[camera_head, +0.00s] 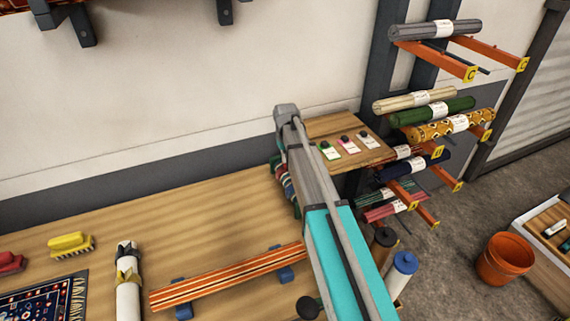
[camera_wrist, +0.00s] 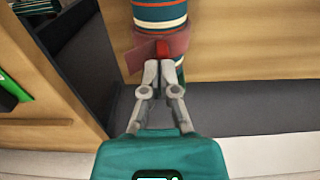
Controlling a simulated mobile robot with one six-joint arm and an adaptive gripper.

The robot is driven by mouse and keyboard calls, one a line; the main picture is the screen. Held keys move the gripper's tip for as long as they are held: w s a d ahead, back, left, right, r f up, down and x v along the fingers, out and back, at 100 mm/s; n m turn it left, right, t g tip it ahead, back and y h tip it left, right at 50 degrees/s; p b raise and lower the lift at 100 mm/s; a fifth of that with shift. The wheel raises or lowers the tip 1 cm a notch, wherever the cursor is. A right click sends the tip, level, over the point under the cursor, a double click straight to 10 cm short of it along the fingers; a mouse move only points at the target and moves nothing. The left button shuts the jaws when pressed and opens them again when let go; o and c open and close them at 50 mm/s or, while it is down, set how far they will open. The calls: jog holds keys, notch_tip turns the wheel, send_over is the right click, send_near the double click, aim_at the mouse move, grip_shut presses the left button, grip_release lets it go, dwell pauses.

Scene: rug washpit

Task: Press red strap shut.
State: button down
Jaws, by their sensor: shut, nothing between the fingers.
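In the wrist view a rolled rug (camera_wrist: 160,14) with teal, white and orange stripes lies against a wooden surface. A brighter red piece (camera_wrist: 162,48) sits at the strap's middle. My gripper (camera_wrist: 165,64) is shut and empty, its fingertips right at the strap just below the bright red piece. I cannot tell whether they touch it. In the head view a striped roll (camera_head: 284,185) shows partly behind my arm, which hides the gripper and strap there.
The wooden table (camera_head: 220,218) holds a red-orange striped roll (camera_head: 230,275) on blue supports, a white tube (camera_head: 128,295) and a yellow brush (camera_head: 70,243). A small board (camera_head: 350,160) with three tagged knobs and a rack of rolls (camera_head: 435,110) stand beyond my arm.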

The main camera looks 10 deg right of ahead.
jog(key=shift+f, duration=0.2)
jog(key=shift+r, duration=0.2)
jog(key=shift+r+p, duration=3.9)
jog(key=shift+p, duration=0.05)
jog(key=s+f+m+b, duration=0.2)
jog(key=s+f+b, duration=0.1)
jog(key=s, duration=2.4)
jog(key=shift+a, duration=0.1)
jog(key=w+r+n+p, duration=0.1)
jog(key=w+r+p, duration=0.1)
jog(key=w, duration=1.1)
jog(key=w+r+n+p, duration=0.1)
jog(key=w+r+p, duration=0.1)
jog(key=w, duration=1.2)
